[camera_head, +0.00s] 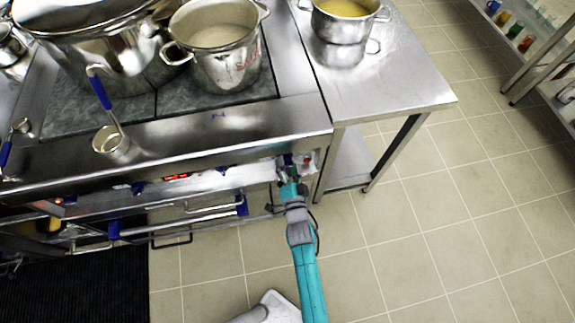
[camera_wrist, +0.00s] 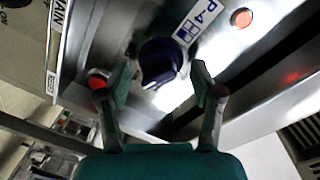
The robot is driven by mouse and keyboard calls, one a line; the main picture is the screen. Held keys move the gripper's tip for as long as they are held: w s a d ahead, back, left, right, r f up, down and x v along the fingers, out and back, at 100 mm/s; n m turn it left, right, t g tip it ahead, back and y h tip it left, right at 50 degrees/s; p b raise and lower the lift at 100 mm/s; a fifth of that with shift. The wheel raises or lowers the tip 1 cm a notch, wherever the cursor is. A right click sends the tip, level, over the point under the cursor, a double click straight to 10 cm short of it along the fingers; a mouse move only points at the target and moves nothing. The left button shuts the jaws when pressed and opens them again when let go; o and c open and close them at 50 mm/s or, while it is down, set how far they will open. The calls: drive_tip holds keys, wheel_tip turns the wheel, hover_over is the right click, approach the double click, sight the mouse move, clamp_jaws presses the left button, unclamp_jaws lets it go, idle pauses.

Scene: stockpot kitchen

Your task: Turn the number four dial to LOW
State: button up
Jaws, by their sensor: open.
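The number four dial (camera_wrist: 160,62) is a dark blue knob on the stove's steel front panel. A label reading P-4 (camera_wrist: 198,22) sits beside it in the wrist view. My gripper (camera_wrist: 163,88) is open, with one finger on each side of the dial's near end and a gap to each. In the head view the dial (camera_head: 288,160) is small and partly hidden by my gripper (camera_head: 285,178) at the right end of the panel. The dial's pointer and the LOW mark cannot be read.
Red lights (camera_wrist: 242,17) show on the panel. A ladle (camera_head: 110,140) lies on the stove's front ledge and a pot (camera_head: 215,60) stands on the hob. A steel table (camera_head: 390,85) adjoins on the right. The tiled floor (camera_head: 430,235) at right is clear.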

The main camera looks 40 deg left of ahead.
drive_tip(key=v, duration=1.2)
idle(0.4)
drive_tip(key=s+d+r+t+h, duration=0.1)
drive_tip(key=s+d+r+h, duration=0.3)
drive_tip(key=d, duration=0.8)
drive_tip(key=s+d+t+h, duration=0.2)
drive_tip(key=s+d, duration=0.3)
drive_tip(key=d, duration=0.7)
drive_tip(key=s+d+r+n+h, duration=0.1)
drive_tip(key=s+d+r+h, duration=0.5)
drive_tip(key=s+d+r, duration=0.5)
wheel_tip(320, 180, up, 4)
drive_tip(key=shift+s+d+r+h, duration=0.2)
drive_tip(key=shift+s+h, duration=0.2)
drive_tip(key=shift+s, duration=0.6)
